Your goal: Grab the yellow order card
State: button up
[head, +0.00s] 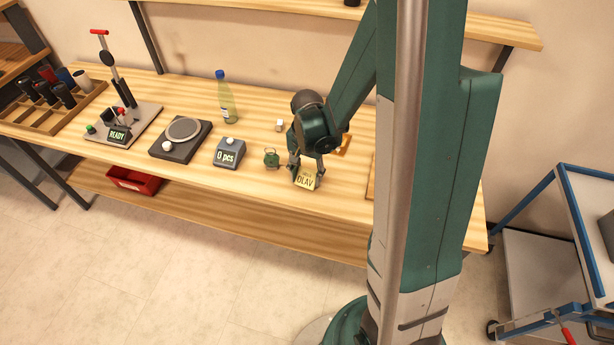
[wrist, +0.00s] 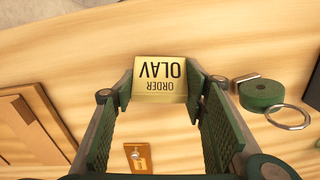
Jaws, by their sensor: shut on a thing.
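The yellow order card (head: 305,181), lettered OLAV, is at the front part of the wooden bench, right of a small green object. In the wrist view the card (wrist: 160,79) shows upside down with the words ORDER and OLAV. My gripper (head: 307,167) is shut on the card, with one finger at each side edge. In the wrist view both fingertips (wrist: 159,88) touch the card's sides. I cannot tell whether the card's lower edge touches the bench.
Left of the card are a green roll (wrist: 262,93) with a metal ring (wrist: 288,117), a "0 pcs" display (head: 229,153), a round-plate device (head: 182,131) and a bottle (head: 227,103). A small wooden tag (wrist: 138,158) lies nearby. A blue-framed trolley (head: 541,188) stands right.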

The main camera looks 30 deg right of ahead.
aim_at(307, 174)
jog(key=shift+r+p, duration=1)
jog(key=shift+r, duration=3.65)
